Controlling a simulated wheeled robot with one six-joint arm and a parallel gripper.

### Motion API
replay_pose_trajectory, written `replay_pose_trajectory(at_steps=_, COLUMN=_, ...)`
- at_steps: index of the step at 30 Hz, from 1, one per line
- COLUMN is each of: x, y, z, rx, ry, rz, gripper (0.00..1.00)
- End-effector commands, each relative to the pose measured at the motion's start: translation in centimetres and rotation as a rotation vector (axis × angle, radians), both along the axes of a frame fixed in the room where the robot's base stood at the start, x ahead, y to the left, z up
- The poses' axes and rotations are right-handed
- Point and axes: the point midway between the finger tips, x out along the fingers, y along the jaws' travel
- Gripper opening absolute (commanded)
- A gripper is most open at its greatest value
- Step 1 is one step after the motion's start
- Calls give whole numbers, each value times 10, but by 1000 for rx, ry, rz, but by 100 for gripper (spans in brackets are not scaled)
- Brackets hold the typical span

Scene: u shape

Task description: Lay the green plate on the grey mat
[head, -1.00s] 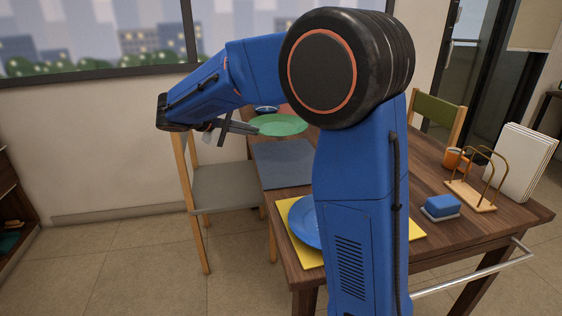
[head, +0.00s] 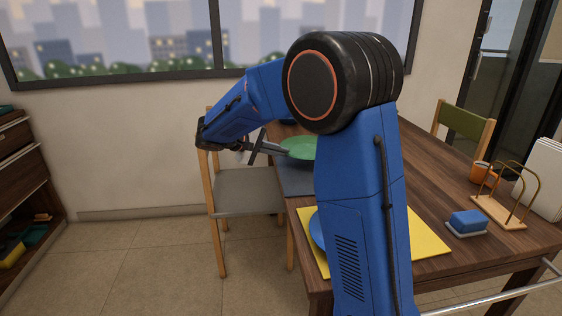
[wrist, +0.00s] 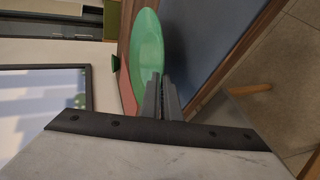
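The green plate (head: 299,148) is at the far part of the table, at the tip of my gripper (head: 258,150). In the wrist view, the plate (wrist: 148,45) has its near rim at my gripper's fingers (wrist: 161,95), which are close together on it. The grey mat (head: 294,182) lies on the table at the near side of the plate, partly hidden by my arm. It shows as a blue-grey surface (wrist: 215,40) right of the plate in the wrist view. I cannot tell how high the plate is above the table.
A yellow mat (head: 428,245) with a blue plate (head: 317,232) lies nearer, partly behind my arm. A blue butter dish (head: 467,222), a napkin rack (head: 500,212) and an orange mug (head: 481,172) stand on the right. A chair (head: 240,190) stands at the left side. A reddish mat (wrist: 126,92) lies beside the plate.

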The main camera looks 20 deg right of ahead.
Motion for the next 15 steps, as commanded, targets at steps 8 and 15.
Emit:
replay_pose_trajectory(at_steps=8, x=0, y=0, z=-31, rx=-1, ry=2, rz=1, gripper=0)
replay_pose_trajectory(at_steps=15, x=0, y=0, z=-34, rx=-1, ry=0, rz=0, gripper=0)
